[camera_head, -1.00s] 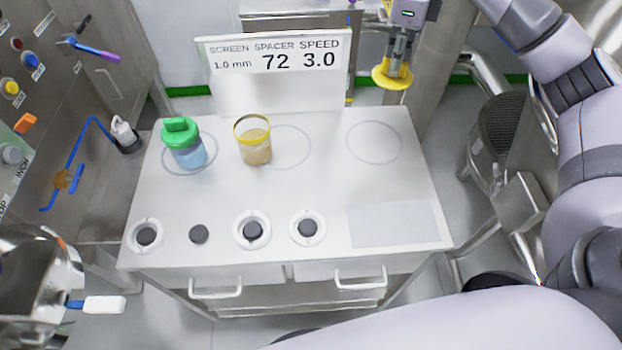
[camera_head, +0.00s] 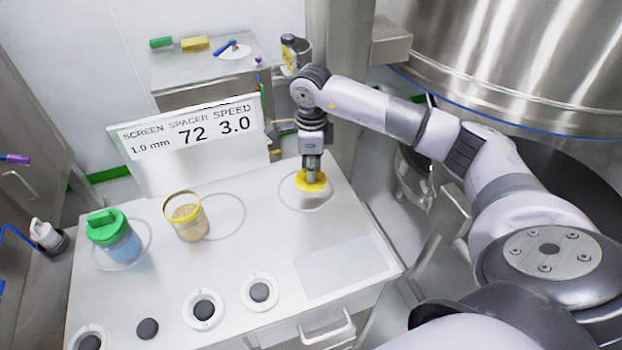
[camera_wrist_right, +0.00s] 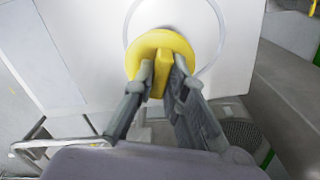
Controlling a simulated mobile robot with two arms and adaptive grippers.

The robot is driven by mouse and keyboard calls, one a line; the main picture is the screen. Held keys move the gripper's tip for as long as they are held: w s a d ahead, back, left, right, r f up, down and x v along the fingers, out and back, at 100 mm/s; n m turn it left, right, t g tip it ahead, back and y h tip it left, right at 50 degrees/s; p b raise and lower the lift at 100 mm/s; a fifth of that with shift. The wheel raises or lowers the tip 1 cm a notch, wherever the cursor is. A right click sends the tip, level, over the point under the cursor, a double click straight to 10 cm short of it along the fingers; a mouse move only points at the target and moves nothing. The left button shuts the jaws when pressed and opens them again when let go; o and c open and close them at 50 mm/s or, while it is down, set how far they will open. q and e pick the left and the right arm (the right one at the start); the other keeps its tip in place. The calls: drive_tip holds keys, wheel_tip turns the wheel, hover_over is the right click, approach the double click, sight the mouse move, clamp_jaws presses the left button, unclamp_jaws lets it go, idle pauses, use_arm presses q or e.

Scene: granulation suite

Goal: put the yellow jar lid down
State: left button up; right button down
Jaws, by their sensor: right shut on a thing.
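The yellow jar lid (camera_head: 321,186) is at the right circle outline on the white table top, in the head view. My right gripper (camera_head: 312,177) points down and is shut on the lid's raised grip. In the right wrist view the two fingers (camera_wrist_right: 161,85) pinch the yellow bar on top of the lid (camera_wrist_right: 150,47). The lid is inside or over the drawn circle; I cannot tell whether it touches the table. An open jar with a yellow rim (camera_head: 187,219) and tan contents stands at the middle circle. My left gripper is not in view.
A jar with a green lid (camera_head: 113,238) stands on the left circle. A sign (camera_head: 196,142) stands along the table's back edge. Black knobs, some in white rings (camera_head: 204,309), line the front. A grey rectangle (camera_head: 339,267) at the front right is bare.

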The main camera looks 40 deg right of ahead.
wheel_tip(320, 180, down, 4)
drive_tip(key=shift+s+r+p, duration=0.1)
drive_tip(key=shift+p, duration=0.25)
drive_tip(key=shift+f, duration=0.35)
drive_tip(key=shift+f, duration=0.2)
drive_tip(key=c, duration=1.6)
unclamp_jaws()
drive_tip(key=shift+r, duration=0.1)
